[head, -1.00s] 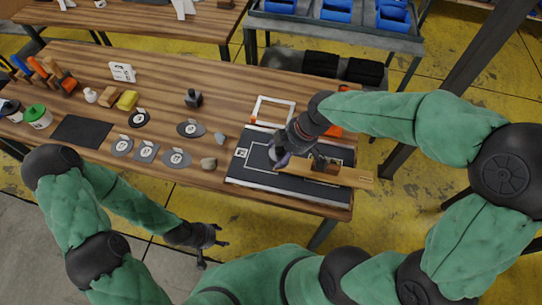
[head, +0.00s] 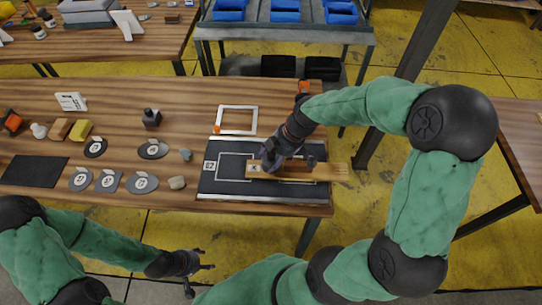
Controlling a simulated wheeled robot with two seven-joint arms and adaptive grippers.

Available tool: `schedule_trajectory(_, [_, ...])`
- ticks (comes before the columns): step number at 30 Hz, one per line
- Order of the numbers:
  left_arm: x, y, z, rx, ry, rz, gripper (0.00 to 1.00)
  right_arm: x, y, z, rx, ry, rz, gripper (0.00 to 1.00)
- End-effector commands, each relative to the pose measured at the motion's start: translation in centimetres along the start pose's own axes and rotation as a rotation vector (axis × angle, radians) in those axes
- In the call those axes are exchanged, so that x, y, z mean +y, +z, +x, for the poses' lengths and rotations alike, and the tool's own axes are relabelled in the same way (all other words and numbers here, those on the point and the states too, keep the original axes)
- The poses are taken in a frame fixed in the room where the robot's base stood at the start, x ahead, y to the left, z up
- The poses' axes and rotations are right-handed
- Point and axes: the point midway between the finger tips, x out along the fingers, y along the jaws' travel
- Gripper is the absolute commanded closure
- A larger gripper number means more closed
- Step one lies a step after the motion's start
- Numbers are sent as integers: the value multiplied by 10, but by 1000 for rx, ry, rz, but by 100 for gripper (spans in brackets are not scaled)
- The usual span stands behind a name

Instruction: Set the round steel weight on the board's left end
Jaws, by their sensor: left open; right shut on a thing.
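The board (head: 325,173) is a light wooden plank lying across the dark mat (head: 225,185), its right end reaching past the mat's right edge. A label shows at its left end. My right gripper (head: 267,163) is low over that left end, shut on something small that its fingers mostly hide. I take it to be the round steel weight, as none shows clearly elsewhere; whether it touches the board I cannot tell. My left gripper (head: 200,272) is open and empty, below the table's front edge.
Dark pads with labels (head: 142,183), two stones (head: 177,183) and a black block with a knob (head: 152,118) lie left of the mat. A white frame (head: 237,120) lies behind it. A cart with blue bins (head: 271,12) stands beyond.

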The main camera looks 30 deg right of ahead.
Motion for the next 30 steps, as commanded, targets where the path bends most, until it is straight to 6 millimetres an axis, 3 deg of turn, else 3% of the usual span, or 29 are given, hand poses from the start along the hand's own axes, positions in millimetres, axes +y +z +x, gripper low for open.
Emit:
schedule_trajectory(3, [-3,0,8,0,0,0,44,1,5,13,1,3,0,96])
schedule_trajectory(16, [-4,0,11,0,0,0,44,1,6,16,1,5,-1,96])
schedule_trajectory(17, [-4,0,10,0,0,0,44,0,7,17,0,0,-1,31])
schedule_trajectory(19, [-4,0,10,0,0,0,44,0,7,17,0,0,0,13])
schedule_trajectory(30, [-3,0,9,0,0,0,44,0,6,16,0,0,0,13])
